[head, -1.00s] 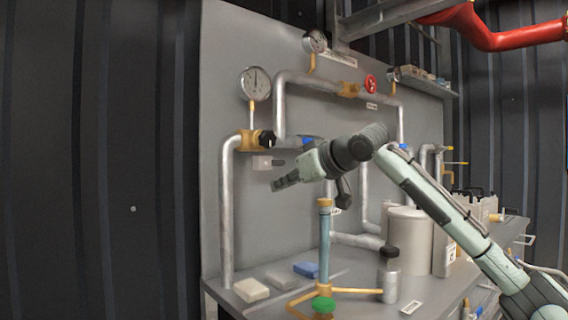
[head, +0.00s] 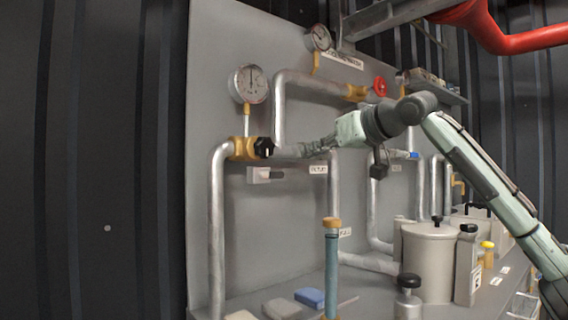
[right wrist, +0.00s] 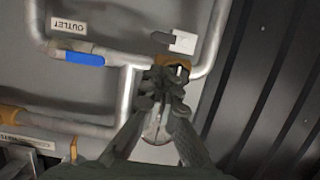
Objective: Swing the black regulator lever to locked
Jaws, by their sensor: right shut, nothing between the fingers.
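The black regulator knob or lever (head: 263,147) sits on a brass valve body (head: 240,149) at the left pipe corner, below a round gauge. Its exact turn is hard to read. My right gripper (head: 306,149) is shut and empty, pointing left along the pipe, just right of the black part. In the right wrist view the gripper (right wrist: 162,97) overlaps the brass fitting (right wrist: 173,63) and partly hides the black part; I cannot tell whether they touch. A small pale box (head: 258,174) with a dark tab is on the panel below the valve. My left gripper is not in view.
A gauge (head: 250,84) stands above the valve. A blue lever (right wrist: 85,58) is on the pipe near the OUTLET label (right wrist: 69,24). A blue column with a brass top (head: 331,262) rises from the bench, with a grey tank (head: 428,265) to its right.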

